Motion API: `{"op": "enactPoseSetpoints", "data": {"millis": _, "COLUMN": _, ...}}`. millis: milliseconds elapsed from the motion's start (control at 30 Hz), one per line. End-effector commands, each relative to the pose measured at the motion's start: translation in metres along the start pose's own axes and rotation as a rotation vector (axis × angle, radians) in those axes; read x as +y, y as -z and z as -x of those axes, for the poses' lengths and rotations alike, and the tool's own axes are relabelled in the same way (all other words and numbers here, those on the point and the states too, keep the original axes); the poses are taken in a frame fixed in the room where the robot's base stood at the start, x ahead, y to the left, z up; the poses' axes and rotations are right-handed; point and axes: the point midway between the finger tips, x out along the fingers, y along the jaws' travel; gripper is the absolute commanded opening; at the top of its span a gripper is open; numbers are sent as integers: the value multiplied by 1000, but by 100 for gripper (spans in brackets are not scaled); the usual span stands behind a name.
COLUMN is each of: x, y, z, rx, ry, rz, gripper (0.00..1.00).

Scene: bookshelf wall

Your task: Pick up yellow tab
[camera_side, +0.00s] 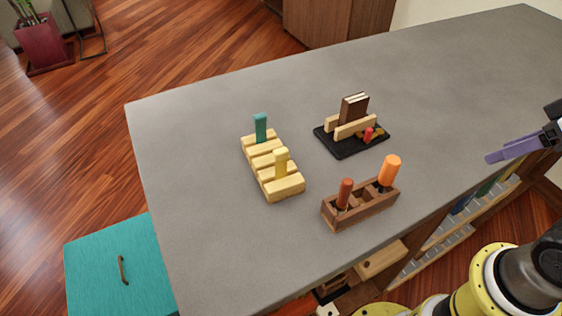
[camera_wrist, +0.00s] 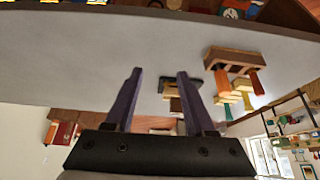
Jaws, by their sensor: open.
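The yellow tab (camera_side: 281,163) stands upright in the near part of a pale wooden slotted rack (camera_side: 285,188) on the grey counter. A teal tab (camera_side: 261,127) stands upright in the far part of the same rack. My gripper (camera_side: 488,159), with purple fingers, is at the right edge of the side view, well to the right of the rack. In the wrist view my gripper's two fingers (camera_wrist: 159,72) are apart with nothing between them. The rack (camera_wrist: 229,99) shows small and upside down to their right there.
A dark brown box (camera_side: 362,207) with a red-brown peg (camera_side: 345,193) and an orange peg (camera_side: 390,170) stands right of the rack. A black tray (camera_side: 345,151) with a wooden holder and dark books (camera_side: 353,108) lies behind it. The counter's left and far right are clear.

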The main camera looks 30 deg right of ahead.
Motion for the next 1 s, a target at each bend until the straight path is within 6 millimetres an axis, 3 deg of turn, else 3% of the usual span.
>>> {"op": "enactPoseSetpoints", "data": {"millis": 267, "x": 0, "y": 0, "z": 0, "rx": 0, "ry": 0, "rz": 20, "gripper": 55}}
{"op": "enactPoseSetpoints", "data": {"millis": 367, "x": -1, "y": -2, "z": 1, "rx": -8, "ry": 5, "rz": 89, "gripper": 55}}
{"op": "enactPoseSetpoints", "data": {"millis": 467, "x": -6, "y": 10, "z": 11, "rx": 13, "ry": 24, "rz": 202, "gripper": 55}}
{"op": "enactPoseSetpoints", "data": {"millis": 567, "x": -15, "y": 37, "z": 25, "rx": 29, "ry": 60, "rz": 350, "gripper": 55}}
{"op": "enactPoseSetpoints", "data": {"millis": 767, "x": -52, "y": 106, "z": 37, "rx": 36, "ry": 186, "rz": 691, "gripper": 55}}
{"op": "enactPoseSetpoints", "data": {"millis": 1000, "x": -130, "y": 187, "z": 16, "rx": 41, "ry": 392, "rz": 1091, "gripper": 55}}
